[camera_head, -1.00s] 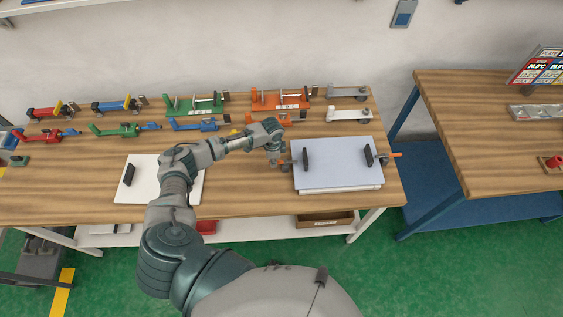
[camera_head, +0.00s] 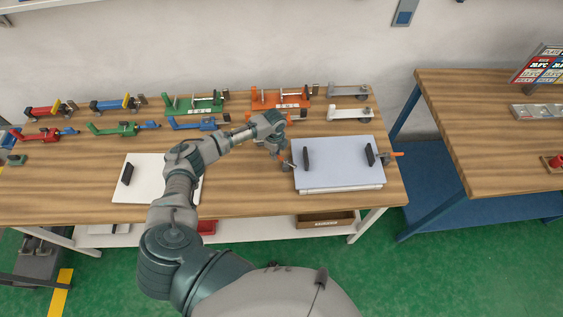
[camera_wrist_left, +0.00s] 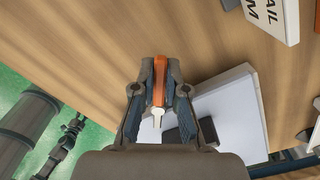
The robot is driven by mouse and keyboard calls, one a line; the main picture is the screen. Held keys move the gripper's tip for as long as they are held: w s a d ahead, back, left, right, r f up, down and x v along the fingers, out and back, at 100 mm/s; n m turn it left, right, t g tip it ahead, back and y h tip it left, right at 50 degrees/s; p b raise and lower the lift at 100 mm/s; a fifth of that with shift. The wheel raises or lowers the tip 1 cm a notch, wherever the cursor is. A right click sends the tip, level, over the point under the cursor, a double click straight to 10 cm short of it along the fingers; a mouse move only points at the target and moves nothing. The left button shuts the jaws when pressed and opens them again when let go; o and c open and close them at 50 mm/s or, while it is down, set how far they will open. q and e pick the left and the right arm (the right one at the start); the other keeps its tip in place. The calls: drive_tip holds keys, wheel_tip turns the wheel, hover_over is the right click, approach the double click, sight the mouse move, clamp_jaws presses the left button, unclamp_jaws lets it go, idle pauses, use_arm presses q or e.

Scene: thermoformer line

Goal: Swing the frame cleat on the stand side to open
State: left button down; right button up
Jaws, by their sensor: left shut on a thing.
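A light blue-grey plate (camera_head: 338,175) with two black handles lies on a white block near the right end of the wooden table. An orange cleat lever (camera_head: 397,154) sticks out from its right side. At its left side is my left gripper (camera_head: 284,160). In the left wrist view the left gripper (camera_wrist_left: 160,95) is shut on another orange cleat lever (camera_wrist_left: 160,72), which lies between its fingers beside the white block (camera_wrist_left: 231,108). A pale metal end of this lever shows below. The lever's pivot is mostly hidden. My right gripper is out of view.
A white board (camera_head: 140,190) with a black handle lies to the left. Several coloured toggle clamps, such as a green one (camera_head: 195,105) and an orange one (camera_head: 280,99), stand along the back. A second table (camera_head: 480,130) stands at right, beyond a gap.

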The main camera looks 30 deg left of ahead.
use_arm(q)
drive_tip(key=shift+w, duration=0.1)
drive_tip(key=shift+w+d+m+b, duration=0.1)
drive_tip(key=shift+w+m+b, duration=0.45)
drive_tip(key=shift+m, duration=0.65)
drive_tip(key=shift+w+m, duration=0.15)
drive_tip(key=shift+m, duration=0.45)
drive_tip(key=shift+w+d, duration=0.1)
